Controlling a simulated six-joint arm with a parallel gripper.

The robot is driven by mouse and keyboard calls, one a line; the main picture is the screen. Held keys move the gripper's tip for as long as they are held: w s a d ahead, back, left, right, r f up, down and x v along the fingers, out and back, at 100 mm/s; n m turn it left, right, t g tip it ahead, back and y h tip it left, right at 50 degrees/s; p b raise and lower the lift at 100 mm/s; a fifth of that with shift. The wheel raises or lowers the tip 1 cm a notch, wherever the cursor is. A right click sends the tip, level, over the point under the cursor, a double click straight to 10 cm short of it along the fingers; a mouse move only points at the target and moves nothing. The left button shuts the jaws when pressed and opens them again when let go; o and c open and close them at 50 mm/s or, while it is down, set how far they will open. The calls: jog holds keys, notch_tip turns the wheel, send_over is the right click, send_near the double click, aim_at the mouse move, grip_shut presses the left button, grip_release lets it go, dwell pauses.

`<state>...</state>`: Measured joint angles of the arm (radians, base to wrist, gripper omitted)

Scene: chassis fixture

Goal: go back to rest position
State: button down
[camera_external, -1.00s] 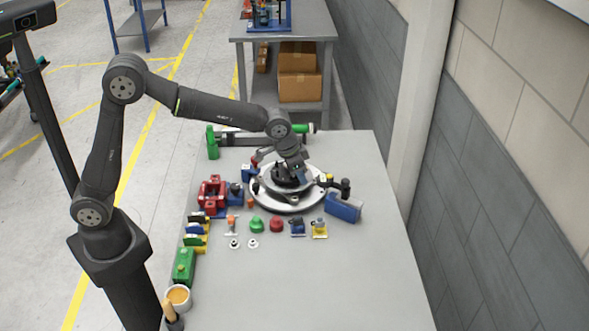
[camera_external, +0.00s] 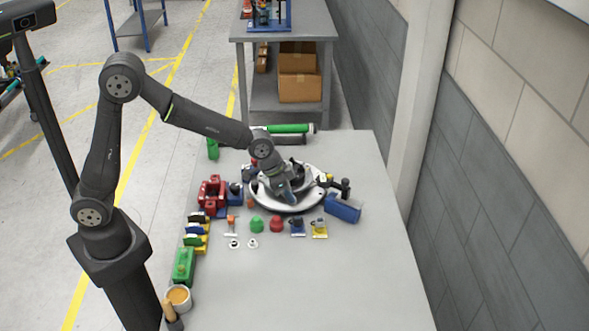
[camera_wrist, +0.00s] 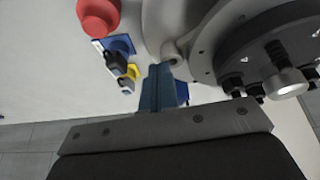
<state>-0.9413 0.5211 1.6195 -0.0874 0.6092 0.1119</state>
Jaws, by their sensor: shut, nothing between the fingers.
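My gripper (camera_external: 289,196) is at the near side of the round silver chassis fixture (camera_external: 313,201), over or close to its rim; the exact gap is hard to tell. In the wrist view its blue fingers (camera_wrist: 157,88) are together with nothing between them. The fixture (camera_wrist: 205,42) fills the upper right of the wrist view, with dark round parts and a silver knob (camera_wrist: 286,82). In the external view my arm hides part of the fixture.
A red clamp block (camera_external: 211,192) stands left of the fixture and a blue block (camera_external: 343,208) right of it. Green (camera_external: 257,223) and red (camera_external: 277,224) knobs and small clips lie in front. A green block (camera_external: 184,266) and cup (camera_external: 178,297) line the left edge. The front right table (camera_external: 340,280) is clear.

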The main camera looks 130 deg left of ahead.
jog(key=shift+s+d+f+m+h, duration=0.25)
jog(key=shift+s+d+m+h, duration=0.05)
jog(key=shift+s+d+m, duration=0.3)
jog(key=shift+s+d+r+m, duration=0.15)
jog(key=shift+s+m, duration=0.15)
jog(key=shift+m, duration=0.2)
jog(key=c, duration=2.1)
grip_release()
